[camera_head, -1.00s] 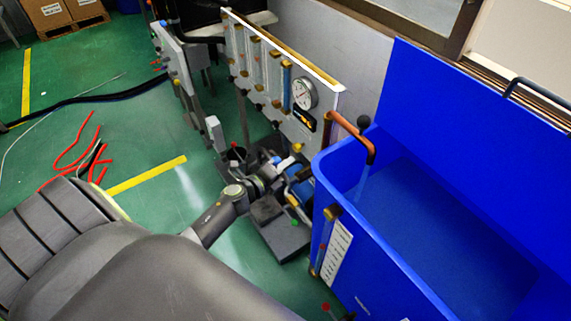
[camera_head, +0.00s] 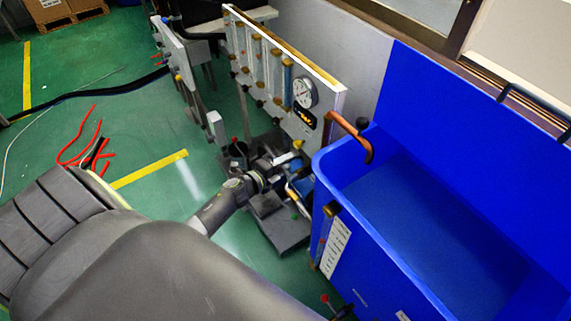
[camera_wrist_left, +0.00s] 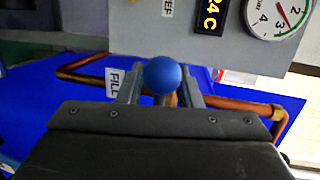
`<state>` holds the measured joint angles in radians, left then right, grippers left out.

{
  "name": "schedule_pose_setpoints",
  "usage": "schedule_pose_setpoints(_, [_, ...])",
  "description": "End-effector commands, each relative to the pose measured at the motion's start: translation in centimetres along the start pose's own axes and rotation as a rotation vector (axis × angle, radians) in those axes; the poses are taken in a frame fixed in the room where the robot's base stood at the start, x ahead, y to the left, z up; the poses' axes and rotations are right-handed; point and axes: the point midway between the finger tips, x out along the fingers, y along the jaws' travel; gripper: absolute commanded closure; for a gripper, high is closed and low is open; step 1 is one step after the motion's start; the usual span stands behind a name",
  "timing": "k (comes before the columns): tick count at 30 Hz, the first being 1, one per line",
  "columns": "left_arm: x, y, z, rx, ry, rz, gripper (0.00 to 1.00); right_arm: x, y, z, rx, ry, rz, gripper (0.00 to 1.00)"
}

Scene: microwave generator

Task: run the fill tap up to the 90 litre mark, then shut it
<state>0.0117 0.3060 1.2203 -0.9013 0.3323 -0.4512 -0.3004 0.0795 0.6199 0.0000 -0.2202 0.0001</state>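The blue tank (camera_head: 400,265) stands at the right; its water level is hard to make out. A sight tube (camera_head: 325,236) and white scale (camera_head: 336,248) are on the tank's side; the marks are too small to read. My left gripper (camera_head: 292,172) is low beside the tank. In the left wrist view, the gripper (camera_wrist_left: 163,88) has its fingers on both sides of a round blue knob (camera_wrist_left: 163,75), which fills the gap, near a FILL label (camera_wrist_left: 112,83). My right gripper is not in view.
A panel with tubes and a dial gauge (camera_head: 304,92) stands behind the gripper. A red-topped valve (camera_head: 325,299) is low at the tank's front. Red hoses (camera_head: 85,145) and a black hose (camera_head: 90,97) lie on the green floor at left.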

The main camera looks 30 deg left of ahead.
Motion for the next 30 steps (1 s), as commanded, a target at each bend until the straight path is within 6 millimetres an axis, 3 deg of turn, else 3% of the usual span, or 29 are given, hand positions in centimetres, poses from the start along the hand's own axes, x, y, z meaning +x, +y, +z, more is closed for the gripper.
schedule_pose_setpoints(10, [-0.1, 0.1, -0.2, -0.002, 0.003, 0.001, 0.68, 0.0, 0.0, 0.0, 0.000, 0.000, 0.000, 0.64])
schedule_pose_setpoints(14, [-1.1, 0.2, -0.2, -0.001, 0.003, 0.002, 0.68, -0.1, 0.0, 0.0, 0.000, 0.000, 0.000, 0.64])
schedule_pose_setpoints(30, [-11.8, 0.5, 0.0, -0.002, 0.001, 0.004, 0.68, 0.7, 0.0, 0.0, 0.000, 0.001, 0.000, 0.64])
